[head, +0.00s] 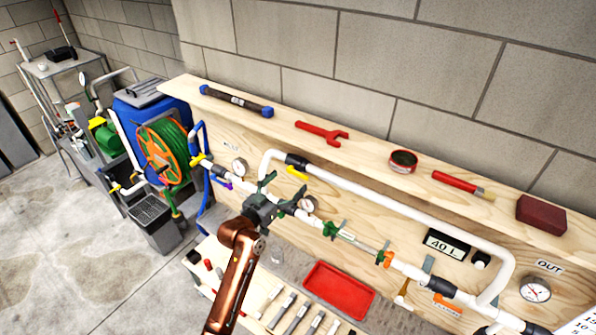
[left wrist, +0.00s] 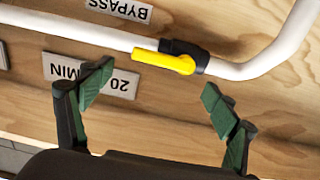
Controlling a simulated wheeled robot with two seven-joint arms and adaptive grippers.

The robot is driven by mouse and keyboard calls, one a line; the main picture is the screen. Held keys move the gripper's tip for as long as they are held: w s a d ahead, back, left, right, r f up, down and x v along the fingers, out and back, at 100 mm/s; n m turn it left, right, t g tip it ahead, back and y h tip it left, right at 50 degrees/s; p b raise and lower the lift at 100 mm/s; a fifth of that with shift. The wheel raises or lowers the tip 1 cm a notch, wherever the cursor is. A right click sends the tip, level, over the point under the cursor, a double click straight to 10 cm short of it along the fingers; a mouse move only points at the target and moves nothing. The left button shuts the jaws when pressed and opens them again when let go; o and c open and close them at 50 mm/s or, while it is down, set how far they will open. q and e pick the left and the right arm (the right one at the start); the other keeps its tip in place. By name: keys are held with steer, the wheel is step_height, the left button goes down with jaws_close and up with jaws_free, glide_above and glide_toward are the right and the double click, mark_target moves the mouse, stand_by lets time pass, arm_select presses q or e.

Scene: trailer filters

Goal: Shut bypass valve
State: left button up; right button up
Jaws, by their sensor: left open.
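The bypass valve has a black body (head: 296,160) and a yellow lever (head: 298,173), on the white bypass pipe high on the wooden board. In the left wrist view the yellow lever (left wrist: 165,61) lies roughly along the pipe, beside the black body (left wrist: 187,48). My left gripper (head: 279,191) is below the valve in the head view. In the left wrist view my left gripper (left wrist: 160,80) is open and empty, its green-padded fingers on either side of the lever's span. The lever appears beyond the fingertips, with no contact visible. My right gripper is not in view.
Gauges (head: 239,167) and green fittings (head: 330,229) sit on the lower pipe run near my left gripper. A shelf above holds a red wrench (head: 322,132) and a tin (head: 403,161). A red tray (head: 338,290) lies below. BYPASS (left wrist: 120,10) and 20 MIN labels are on the board.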

mark_target(297, 174)
arm_select(q)
steer(key=shift+p+x, duration=0.65)
steer(key=shift+x, duration=2.5)
steer(key=shift+c, duration=0.4)
steer(key=shift+f, duration=0.1)
steer(key=c, duration=1.6)
